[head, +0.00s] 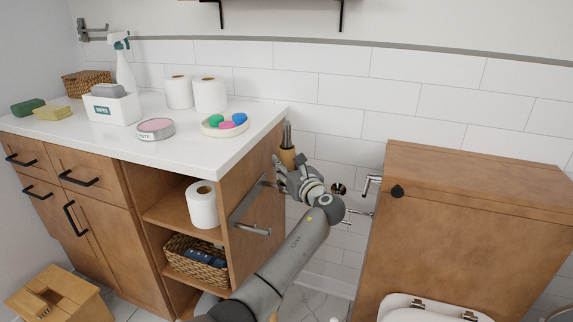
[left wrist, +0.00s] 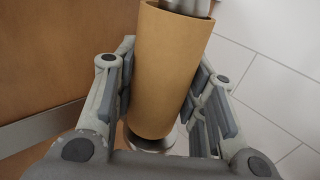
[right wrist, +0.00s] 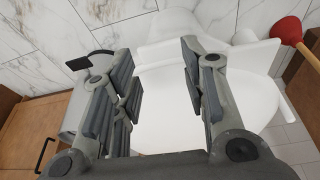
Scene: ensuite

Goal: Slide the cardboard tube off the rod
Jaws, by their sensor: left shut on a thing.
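The tan cardboard tube (head: 287,158) stands nearly upright beside the right end of the wooden cabinet. In the left wrist view the tube (left wrist: 170,70) lies between the finger pads of my left gripper (left wrist: 166,75), which is shut on it. A grey metal rod (head: 287,134) sticks out of the tube's top end; it also shows in the left wrist view (left wrist: 188,6). A round metal piece (left wrist: 150,142) shows at the tube's lower end; whether they touch is unclear. My right gripper (right wrist: 160,80) is open and empty, and out of the head view.
A metal bracket (head: 244,207) is fixed to the cabinet side, close to my left arm. A wooden toilet cabinet (head: 470,220) stands right of my left gripper. The counter (head: 190,150) holds several bathroom items. White toilet parts (right wrist: 170,100) lie beyond my right gripper.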

